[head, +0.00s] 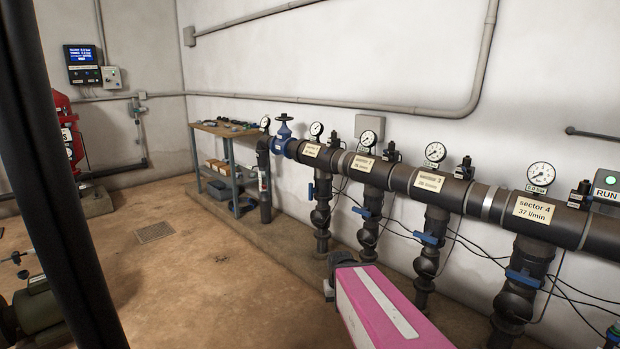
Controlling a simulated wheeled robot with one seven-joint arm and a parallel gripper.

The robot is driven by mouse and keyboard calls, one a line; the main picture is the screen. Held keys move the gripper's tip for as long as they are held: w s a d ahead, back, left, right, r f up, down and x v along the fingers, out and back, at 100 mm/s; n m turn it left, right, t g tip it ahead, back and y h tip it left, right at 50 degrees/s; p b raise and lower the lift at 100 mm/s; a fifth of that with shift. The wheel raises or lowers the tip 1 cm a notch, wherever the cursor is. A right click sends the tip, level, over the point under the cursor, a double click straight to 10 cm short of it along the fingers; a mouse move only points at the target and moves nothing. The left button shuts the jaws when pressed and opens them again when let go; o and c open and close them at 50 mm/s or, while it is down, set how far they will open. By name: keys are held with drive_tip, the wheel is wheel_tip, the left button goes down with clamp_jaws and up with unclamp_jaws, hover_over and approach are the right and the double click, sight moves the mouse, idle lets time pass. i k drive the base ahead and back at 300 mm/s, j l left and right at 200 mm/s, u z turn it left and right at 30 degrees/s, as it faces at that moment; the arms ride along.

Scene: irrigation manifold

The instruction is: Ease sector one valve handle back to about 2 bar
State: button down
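The manifold (397,178) is a thick dark pipe along the right wall, with several labelled branches dropping from it. The farthest branch label (310,150) is too small to read surely; by order it is sector one. Its blue valve handle (311,190) shows as a short upright piece at the left of the drop pipe. The gauge above it (316,129) has a white dial, its needle too small to read. A pink and grey part of my arm (378,308) shows at the bottom, well in front of that branch. My gripper's fingers are not visible.
Nearer blue handles (362,213), (427,239) and (523,278) lie across their pipes, with loose cables around. A blue handwheel valve (283,133) and a workbench (222,130) stand beyond the far end. The brown floor (215,265) at left centre is mostly clear.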

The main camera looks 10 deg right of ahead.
sight(312, 190)
drive_tip(key=i+j+z, duration=0.1)
drive_tip(key=i, duration=0.35)
drive_tip(key=i+j+z, duration=0.1)
drive_tip(key=i+j, duration=0.55)
drive_tip(key=i, duration=0.55)
drive_tip(key=l+z, duration=0.05)
